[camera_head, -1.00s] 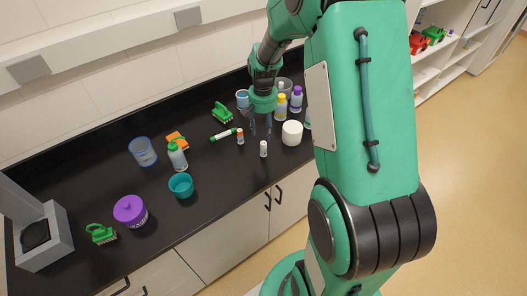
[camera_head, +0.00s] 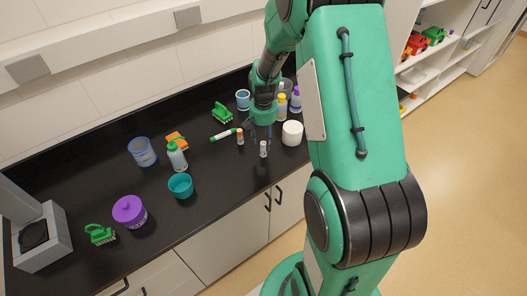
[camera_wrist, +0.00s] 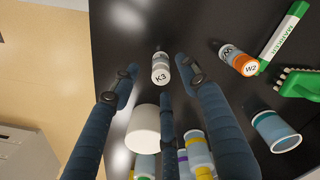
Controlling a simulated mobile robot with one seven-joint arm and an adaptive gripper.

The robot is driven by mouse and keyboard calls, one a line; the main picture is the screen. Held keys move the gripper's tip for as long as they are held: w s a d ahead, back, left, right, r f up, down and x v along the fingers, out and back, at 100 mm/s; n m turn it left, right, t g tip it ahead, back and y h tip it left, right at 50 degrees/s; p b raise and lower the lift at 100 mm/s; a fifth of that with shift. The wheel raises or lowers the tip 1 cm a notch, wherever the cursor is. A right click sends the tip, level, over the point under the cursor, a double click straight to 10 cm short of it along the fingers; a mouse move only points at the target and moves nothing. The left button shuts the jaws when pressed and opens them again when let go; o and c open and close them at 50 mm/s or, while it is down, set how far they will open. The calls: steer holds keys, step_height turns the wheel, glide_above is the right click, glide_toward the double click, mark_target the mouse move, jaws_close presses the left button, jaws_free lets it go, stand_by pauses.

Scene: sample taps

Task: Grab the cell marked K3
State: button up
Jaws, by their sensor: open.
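The cell marked K3 (camera_wrist: 160,76) has a white top with its label showing between my fingers in the wrist view. In the head view it is the small white-capped cell (camera_head: 263,149) standing on the black counter near its front edge. My gripper (camera_wrist: 160,74) is open, with its fingers spread around the cell's place in the picture and no visible contact. In the head view my gripper (camera_head: 260,133) is just behind and above the cell. Another cell, marked W2 (camera_wrist: 244,66), has an orange top and stands to one side.
A white round container (camera_head: 292,133) stands right of the cell. A green-and-white marker (camera_head: 223,135) lies to the left, near a green brush (camera_head: 222,112). Several bottles (camera_head: 282,106) stand behind. A teal bowl (camera_head: 180,186) is farther left. The counter (camera_head: 215,165) is bare between.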

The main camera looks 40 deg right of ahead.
mark_target(263, 143)
steer(key=shift+f, duration=1.95)
jaws_close()
